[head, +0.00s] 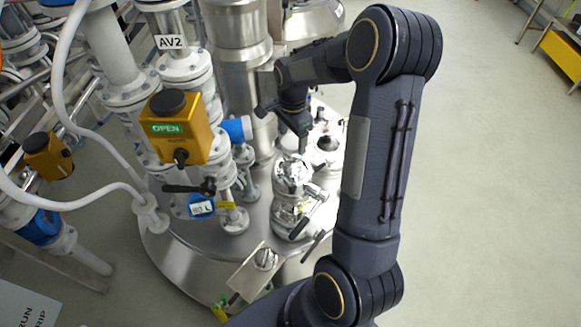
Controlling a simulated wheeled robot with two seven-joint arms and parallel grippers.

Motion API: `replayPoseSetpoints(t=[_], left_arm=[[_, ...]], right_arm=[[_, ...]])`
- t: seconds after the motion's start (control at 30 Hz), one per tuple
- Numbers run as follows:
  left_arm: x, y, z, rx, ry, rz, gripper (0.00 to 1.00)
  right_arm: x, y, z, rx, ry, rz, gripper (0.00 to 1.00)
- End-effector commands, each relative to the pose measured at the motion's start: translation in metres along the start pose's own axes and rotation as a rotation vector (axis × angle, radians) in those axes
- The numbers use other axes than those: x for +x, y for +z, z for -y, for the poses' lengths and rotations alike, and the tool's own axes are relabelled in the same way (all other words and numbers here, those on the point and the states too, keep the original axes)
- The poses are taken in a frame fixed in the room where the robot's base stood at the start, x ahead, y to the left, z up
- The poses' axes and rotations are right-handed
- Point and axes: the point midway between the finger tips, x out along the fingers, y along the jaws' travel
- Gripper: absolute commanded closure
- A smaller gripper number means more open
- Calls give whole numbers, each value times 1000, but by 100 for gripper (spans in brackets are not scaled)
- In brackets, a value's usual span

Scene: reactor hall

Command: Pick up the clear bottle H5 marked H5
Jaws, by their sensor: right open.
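I cannot make out a bottle with an H5 mark for certain. A small clear or shiny round item (265,258) sits on a pale metal bracket plate (246,279) at the front edge of the vessel lid; no label is readable on it. My right arm comes up from the bottom, bends at the top and reaches left over the lid. My right gripper (303,146) points down just above a shiny, glass-like fitting (291,177). It is open; its fingers are small and partly merge with the dark wrist. My left gripper is not in view.
White hoses (62,100) loop at the left. A yellow cabinet (562,52) stands far right. The floor (480,200) at the right is clear.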

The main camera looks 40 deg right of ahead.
Motion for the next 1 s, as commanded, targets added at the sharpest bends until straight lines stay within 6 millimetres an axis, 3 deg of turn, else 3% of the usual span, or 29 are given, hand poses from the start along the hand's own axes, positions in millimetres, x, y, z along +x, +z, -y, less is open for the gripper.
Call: replayPoseSetpoints(t=[0.23,0.53,0.93,1.0], left_arm=[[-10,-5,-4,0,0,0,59],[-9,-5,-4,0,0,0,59],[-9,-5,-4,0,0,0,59],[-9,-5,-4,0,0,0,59]], right_arm=[[34,0,-1,-2,2,1,29],[39,0,0,-2,-1,0,30],[38,0,0,-2,-1,0,82],[38,0,0,-2,-2,0,84]])
